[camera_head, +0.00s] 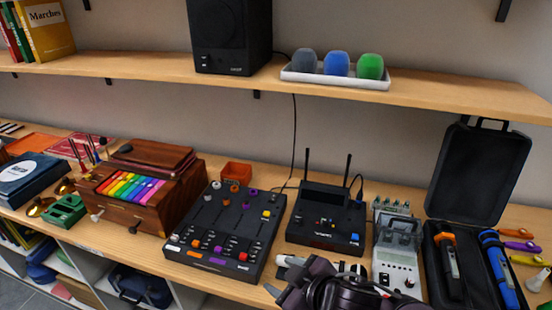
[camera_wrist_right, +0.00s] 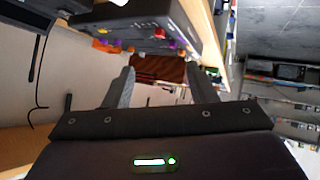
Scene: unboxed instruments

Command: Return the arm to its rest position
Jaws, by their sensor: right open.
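My right gripper (camera_head: 290,285) is at the bottom middle of the head view, by the front edge of the desk. In the right wrist view its two fingers (camera_wrist_right: 163,82) stand apart with nothing between them. It is open and empty. The black mixer (camera_head: 228,228) lies just beyond it to the left, and it also shows at the top of the right wrist view (camera_wrist_right: 150,22). I cannot tell how close the gripper is to the desk. My left gripper is not in view.
The wooden desk also holds a brown box with rainbow keys (camera_head: 138,194), a black device with two antennas (camera_head: 325,218), a grey handheld device (camera_head: 396,262) and an open black case (camera_head: 480,185). A shelf (camera_head: 150,65) with a speaker (camera_head: 231,35) runs above.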

